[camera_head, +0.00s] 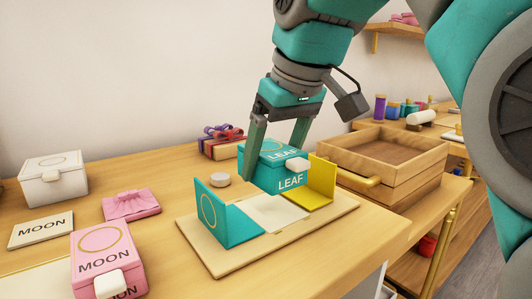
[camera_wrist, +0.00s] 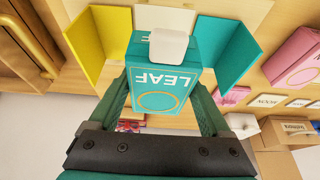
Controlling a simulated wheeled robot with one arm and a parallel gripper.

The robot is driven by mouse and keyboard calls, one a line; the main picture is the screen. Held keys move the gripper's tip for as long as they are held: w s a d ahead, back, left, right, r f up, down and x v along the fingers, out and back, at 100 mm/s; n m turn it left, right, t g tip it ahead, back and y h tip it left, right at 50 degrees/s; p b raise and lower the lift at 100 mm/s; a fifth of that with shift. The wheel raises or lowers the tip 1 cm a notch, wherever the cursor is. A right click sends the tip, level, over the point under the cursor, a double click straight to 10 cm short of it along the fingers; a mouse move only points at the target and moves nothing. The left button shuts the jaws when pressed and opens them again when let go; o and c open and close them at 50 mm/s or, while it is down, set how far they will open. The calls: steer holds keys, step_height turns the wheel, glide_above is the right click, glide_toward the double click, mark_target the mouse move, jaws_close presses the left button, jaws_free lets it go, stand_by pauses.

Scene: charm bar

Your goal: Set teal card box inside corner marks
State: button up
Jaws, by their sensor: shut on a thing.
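The teal card box (camera_head: 270,168), marked LEAF with a white tab, is held between the fingers of my gripper (camera_head: 277,140). In the wrist view the same box (camera_wrist: 160,85) sits between the two fingers of my gripper (camera_wrist: 165,110). Below it lies a wooden board (camera_head: 330,217) with a teal corner mark (camera_head: 235,225) on the left and a yellow corner mark (camera_head: 322,177) on the right. A pale pad (camera_head: 272,214) lies between them. The box is over the back of the board, between the marks; I cannot tell whether its base touches.
A pink MOON box (camera_head: 100,258), a pink bow-shaped piece (camera_head: 130,204), a MOON card (camera_head: 40,231) and a white box (camera_head: 53,178) stand to the left. An open wooden tray (camera_head: 385,155) stands close on the right.

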mark_target(272, 210)
steer(key=shift+f+b, duration=1.2)
steer(key=shift+f, duration=1.25)
steer(key=shift+f, duration=0.35)
stand_by(0.8)
steer(key=o, duration=1.2)
steer(key=shift+r+p, duration=2.05)
steer(key=shift+r, duration=1.5)
